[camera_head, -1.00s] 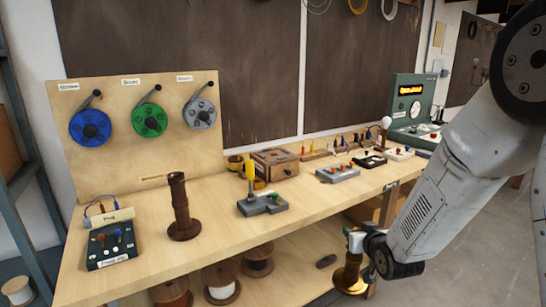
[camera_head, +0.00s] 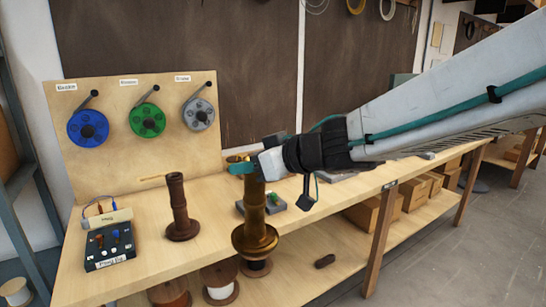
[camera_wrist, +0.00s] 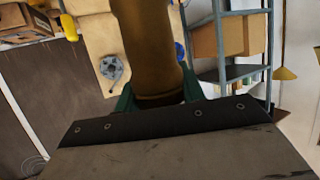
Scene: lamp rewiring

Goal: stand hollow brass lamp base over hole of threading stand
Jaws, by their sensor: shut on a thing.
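The brass lamp base (camera_head: 256,236) is upright in the head view, with a flared foot and a ribbed stem. My gripper (camera_head: 246,167) is shut on its upper stem and holds it up in front of the bench edge. In the wrist view, the brass stem (camera_wrist: 147,40) stands between the green fingertips of my gripper (camera_wrist: 157,97). A dark brown turned column on a round foot (camera_head: 178,212) stands on the bench to the left, apart from the brass base. I cannot tell for sure which thing is the threading stand, and no hole is visible.
A black switch box (camera_head: 110,246) sits at the bench's left end. A grey block (camera_head: 274,205) is partly hidden behind the brass base. Blue, green and grey reels hang on the back panel (camera_head: 120,170). Wire spools (camera_head: 220,283) stand on the lower shelf. Bare bench top (camera_head: 150,245) surrounds the brown column.

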